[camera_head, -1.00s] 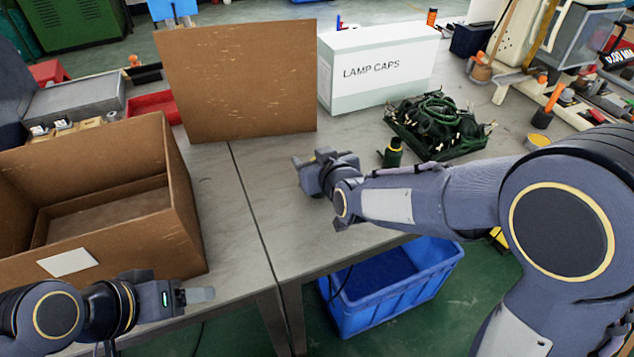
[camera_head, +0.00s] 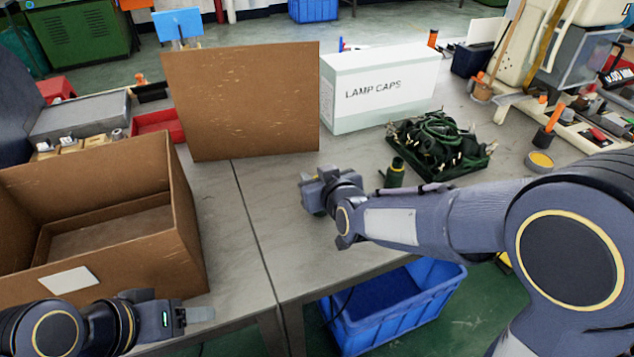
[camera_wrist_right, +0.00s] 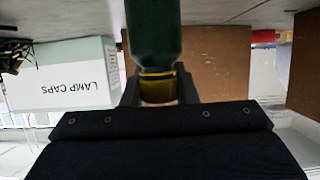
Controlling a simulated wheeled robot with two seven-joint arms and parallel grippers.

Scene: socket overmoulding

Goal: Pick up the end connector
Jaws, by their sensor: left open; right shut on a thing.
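The end connector (camera_wrist_right: 155,40) is a dark green cylinder with a gold band. In the right wrist view it sits between the fingers of my right gripper (camera_wrist_right: 158,88), which is shut on it at the banded end. In the head view my right gripper (camera_head: 316,187) is over the table, right of the seam, and the held piece is mostly hidden. A similar dark green piece with a gold band (camera_head: 396,172) stands on the table behind my right forearm. My left gripper (camera_head: 198,315) is open and empty at the front edge, by the open carton.
An open cardboard carton (camera_head: 190,235) stands at left. A brown cardboard panel (camera_head: 240,105) and the white LAMP CAPS box (camera_head: 385,85) stand behind. A tray of dark green cabled parts (camera_head: 445,150) is at right. A blue crate (camera_head: 395,310) sits below the table. The table's middle is clear.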

